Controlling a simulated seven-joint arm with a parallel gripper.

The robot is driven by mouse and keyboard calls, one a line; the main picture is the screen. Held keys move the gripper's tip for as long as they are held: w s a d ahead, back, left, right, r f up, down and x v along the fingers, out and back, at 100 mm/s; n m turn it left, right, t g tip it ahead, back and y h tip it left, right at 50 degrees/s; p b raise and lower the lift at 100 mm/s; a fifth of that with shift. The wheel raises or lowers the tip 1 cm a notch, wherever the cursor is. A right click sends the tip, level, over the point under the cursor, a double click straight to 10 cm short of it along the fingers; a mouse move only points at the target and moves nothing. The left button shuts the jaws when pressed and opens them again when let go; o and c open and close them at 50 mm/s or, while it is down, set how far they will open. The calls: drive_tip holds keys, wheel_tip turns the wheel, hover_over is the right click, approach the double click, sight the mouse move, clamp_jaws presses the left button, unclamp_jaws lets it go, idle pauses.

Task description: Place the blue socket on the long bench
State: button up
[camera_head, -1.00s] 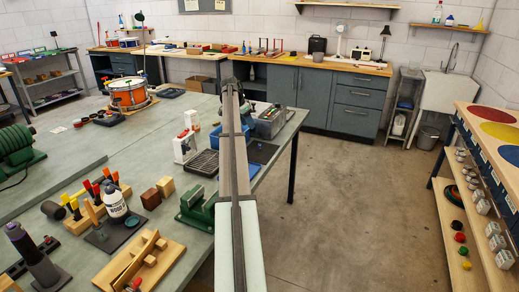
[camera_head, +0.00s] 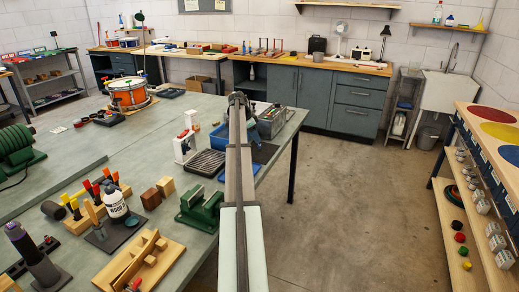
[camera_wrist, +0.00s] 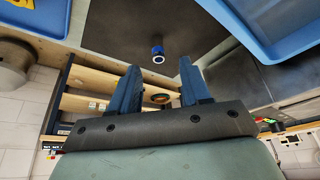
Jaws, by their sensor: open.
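The blue socket (camera_wrist: 158,51) is a small blue cylinder with a pale ringed end. In the wrist view it sits on a dark flat surface (camera_wrist: 120,32), beyond my fingertips and roughly centred between them. My gripper (camera_wrist: 160,84) is open, with two blue fingers apart and nothing between them. In the head view my arm reaches out over the grey-green bench (camera_head: 135,160), and its far end hides the gripper and the socket. I cannot tell which of the benches the task calls long; a wood-topped one (camera_head: 345,65) runs along the back wall.
A blue tray (camera_wrist: 245,38) is close by at the upper right in the wrist view. In the head view a grey bin (camera_head: 273,124), a black ribbed tray (camera_head: 206,163) and a green vise (camera_head: 200,208) stand near my arm. Open floor (camera_head: 335,215) lies to the right.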

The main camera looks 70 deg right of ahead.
sight(260, 145)
drive_tip(key=shift+x, duration=3.15)
drive_tip(key=shift+s, duration=0.1)
clamp_jaws()
